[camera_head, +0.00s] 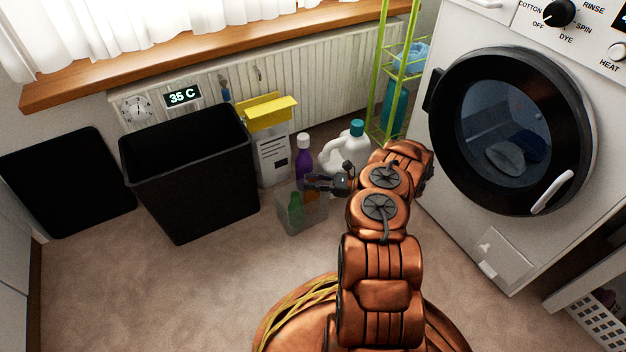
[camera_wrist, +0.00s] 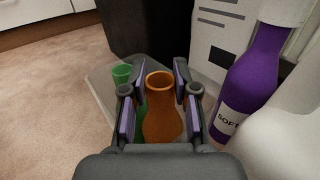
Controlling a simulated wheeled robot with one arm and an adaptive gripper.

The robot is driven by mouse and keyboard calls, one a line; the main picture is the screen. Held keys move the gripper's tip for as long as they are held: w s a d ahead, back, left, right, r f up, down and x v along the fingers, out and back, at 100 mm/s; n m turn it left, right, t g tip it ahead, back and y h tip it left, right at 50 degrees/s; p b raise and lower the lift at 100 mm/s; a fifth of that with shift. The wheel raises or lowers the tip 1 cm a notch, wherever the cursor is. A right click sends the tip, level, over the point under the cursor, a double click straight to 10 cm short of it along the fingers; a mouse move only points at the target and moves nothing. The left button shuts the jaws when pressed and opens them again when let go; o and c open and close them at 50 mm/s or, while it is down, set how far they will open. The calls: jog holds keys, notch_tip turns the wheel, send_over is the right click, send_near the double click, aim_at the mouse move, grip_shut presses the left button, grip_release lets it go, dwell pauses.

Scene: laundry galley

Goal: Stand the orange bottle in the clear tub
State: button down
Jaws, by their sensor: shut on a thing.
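My gripper (camera_head: 322,183) is shut on the orange bottle (camera_wrist: 161,112), which stands about upright between the two fingers in the wrist view. In the head view only a small part of the orange bottle (camera_head: 311,194) shows below the fingers. The clear tub (camera_head: 287,226) is a low see-through box on the floor; its rim also shows in the wrist view (camera_wrist: 98,78). The orange bottle lies within the tub's outline, but I cannot tell whether its base touches the tub's floor. A green bottle (camera_head: 295,205) stands in the tub, left of the orange one.
A black bin (camera_head: 192,185) stands left of the tub. A detergent box (camera_head: 271,155), a purple bottle (camera_head: 303,160) and a white jug (camera_head: 349,150) stand close behind. A washing machine (camera_head: 475,215) is at the right. The carpet in front of the tub is clear.

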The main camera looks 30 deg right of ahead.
jog(key=shift+f+b, duration=0.5)
jog(key=shift+f, duration=0.4)
jog(key=c, duration=0.8)
grip_release()
jog(key=shift+s+d, duration=0.1)
jog(key=v, duration=0.7)
